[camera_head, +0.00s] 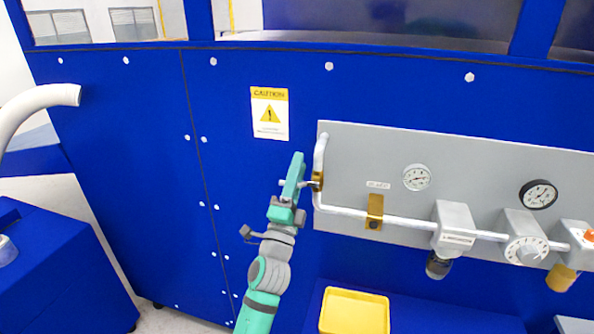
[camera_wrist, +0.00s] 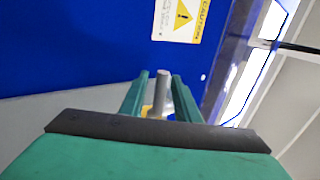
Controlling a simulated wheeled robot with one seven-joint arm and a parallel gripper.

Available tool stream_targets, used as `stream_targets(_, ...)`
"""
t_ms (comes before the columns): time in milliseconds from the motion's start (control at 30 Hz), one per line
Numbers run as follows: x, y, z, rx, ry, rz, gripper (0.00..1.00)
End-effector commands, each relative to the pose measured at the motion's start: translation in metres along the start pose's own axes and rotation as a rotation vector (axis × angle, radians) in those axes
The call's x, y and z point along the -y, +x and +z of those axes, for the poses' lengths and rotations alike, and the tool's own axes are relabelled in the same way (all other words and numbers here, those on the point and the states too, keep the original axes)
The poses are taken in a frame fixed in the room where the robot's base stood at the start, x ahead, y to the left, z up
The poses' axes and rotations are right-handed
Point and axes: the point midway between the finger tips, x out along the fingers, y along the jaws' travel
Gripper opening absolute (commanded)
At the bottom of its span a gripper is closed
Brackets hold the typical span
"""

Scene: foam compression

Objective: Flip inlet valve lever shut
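The inlet valve (camera_head: 317,181) is a small brass body on the grey pipe at the left end of the grey panel. Its lever (camera_head: 308,184) is a short grey rod that sticks out leftward toward my gripper (camera_head: 297,172). In the wrist view, the lever (camera_wrist: 160,90) stands between the two green fingers of my gripper (camera_wrist: 159,78), with a gap showing at the fingertips on either side. A bit of the brass (camera_wrist: 147,111) shows below it. The fingers are apart, and I see no clear contact with the lever. The dark gripper body hides the lower part of the valve.
The grey panel (camera_head: 352,150) carries a pipe (camera_head: 405,222), a brass bracket (camera_head: 375,211), gauges (camera_head: 417,177), a filter (camera_head: 455,228) and a regulator (camera_head: 524,243) to the right. A caution sign (camera_head: 269,113) is above left. A yellow tray (camera_head: 354,311) lies below.

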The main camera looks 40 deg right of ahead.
Motion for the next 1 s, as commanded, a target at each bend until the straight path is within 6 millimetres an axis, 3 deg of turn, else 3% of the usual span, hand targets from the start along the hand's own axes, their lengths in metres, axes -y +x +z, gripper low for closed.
stream_targets(367, -0.001, -0.011, 0.002, 0.004, 0.001, 0.002, 0.29)
stream_targets(1000, 0.0, -0.083, 0.002, 0.004, 0.0, 0.0, 0.29)
